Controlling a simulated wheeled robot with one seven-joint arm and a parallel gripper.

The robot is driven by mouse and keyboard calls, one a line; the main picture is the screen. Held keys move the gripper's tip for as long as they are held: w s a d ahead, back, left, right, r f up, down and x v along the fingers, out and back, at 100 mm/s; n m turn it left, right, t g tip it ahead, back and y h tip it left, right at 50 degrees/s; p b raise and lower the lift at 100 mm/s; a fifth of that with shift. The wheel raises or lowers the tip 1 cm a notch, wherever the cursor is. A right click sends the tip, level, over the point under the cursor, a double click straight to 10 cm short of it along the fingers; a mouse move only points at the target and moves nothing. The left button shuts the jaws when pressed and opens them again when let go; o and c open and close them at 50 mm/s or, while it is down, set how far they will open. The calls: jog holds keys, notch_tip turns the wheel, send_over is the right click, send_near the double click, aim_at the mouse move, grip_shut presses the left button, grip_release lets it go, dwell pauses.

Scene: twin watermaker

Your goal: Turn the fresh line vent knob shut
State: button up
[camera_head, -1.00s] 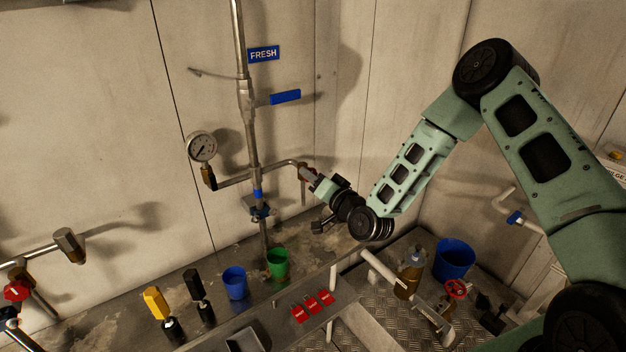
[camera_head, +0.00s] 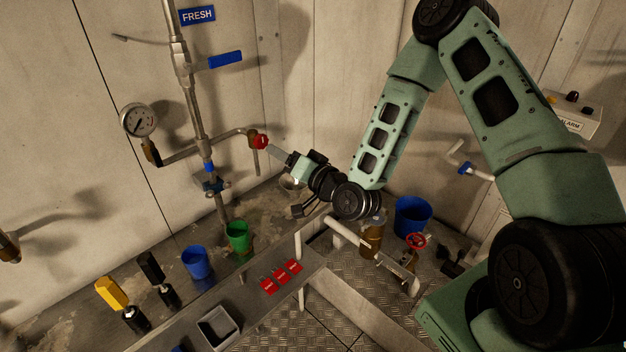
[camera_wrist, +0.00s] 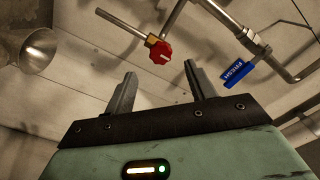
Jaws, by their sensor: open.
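The red vent knob (camera_head: 260,141) sits on the end of the thin branch of the pipe under the blue FRESH sign (camera_head: 197,15). My gripper (camera_head: 271,150) is to the right of the knob, its fingers pointing at it. In the wrist view the knob (camera_wrist: 160,53) shows a pale mark on its face, beside a brass fitting. It appears between and beyond the fingertips of my gripper (camera_wrist: 160,71). The fingers are apart with nothing between them. The exact gap to the knob is hard to tell.
A gauge (camera_head: 138,121) and a blue lever (camera_head: 225,60) are on the same pipework. Below stand a green cup (camera_head: 237,237), a blue cup (camera_head: 195,262) and red tags (camera_head: 281,276) on the bench. A blue bucket (camera_head: 412,216) stands at right.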

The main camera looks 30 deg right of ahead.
jog(key=p+v, duration=0.5)
jog(key=v, duration=0.4)
jog(key=shift+s, duration=0.35)
jog(key=shift+d, duration=0.1)
jog(key=s+a+f+n+g+b, duration=0.2)
jog(key=s+a+n+g+b, duration=0.15)
jog(key=a+n+g, duration=0.75)
jog(key=s+r+n+g+h+b, duration=0.1)
jog(key=s+r+g+h, duration=0.1)
jog(key=s, duration=0.8)
jog(key=s+a+r+n+g+h+b, duration=0.1)
jog(key=s+r+g+h, duration=0.2)
jog(key=s+r, duration=0.4)
jog(key=s+g, duration=0.1)
jog(key=s, duration=0.2)
jog(key=shift+s, duration=0.35)
